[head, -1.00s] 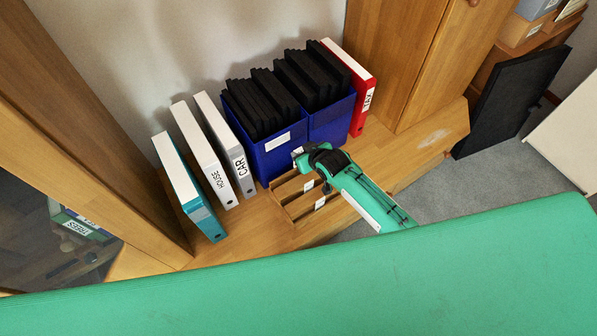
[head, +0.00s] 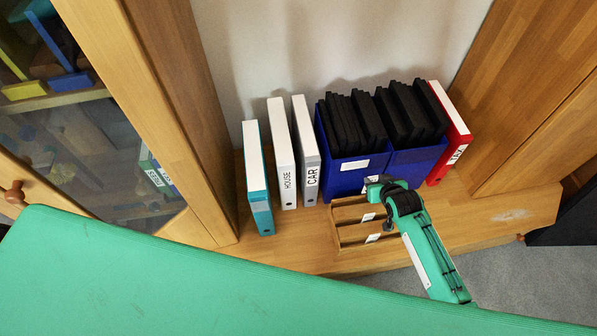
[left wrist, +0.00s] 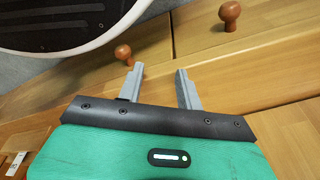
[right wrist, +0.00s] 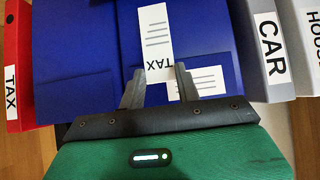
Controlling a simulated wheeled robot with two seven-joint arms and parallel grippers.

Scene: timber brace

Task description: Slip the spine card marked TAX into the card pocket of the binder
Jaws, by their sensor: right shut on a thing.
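My right gripper (right wrist: 159,70) is shut on a white card (right wrist: 155,35) with printed lines and TAX, which reads upside down in the right wrist view. In the head view the right gripper (head: 374,184) is over the back of a wooden tray (head: 340,232), in front of the blue boxes; the card is hard to make out there. A teal binder (head: 259,190) stands at the left of the row, with no lettering that I can read on its spine. A red binder (head: 447,150) at the right end carries a TAX label. My left gripper (left wrist: 158,85) is open and empty.
White HOUSE (head: 287,180) and grey CAR (head: 310,175) binders stand between the teal binder and the blue boxes (head: 345,180), which hold black folders. Two white cards sit in the tray. A glass-fronted cabinet is at left. Wooden drawer knobs (left wrist: 123,52) are near my left gripper.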

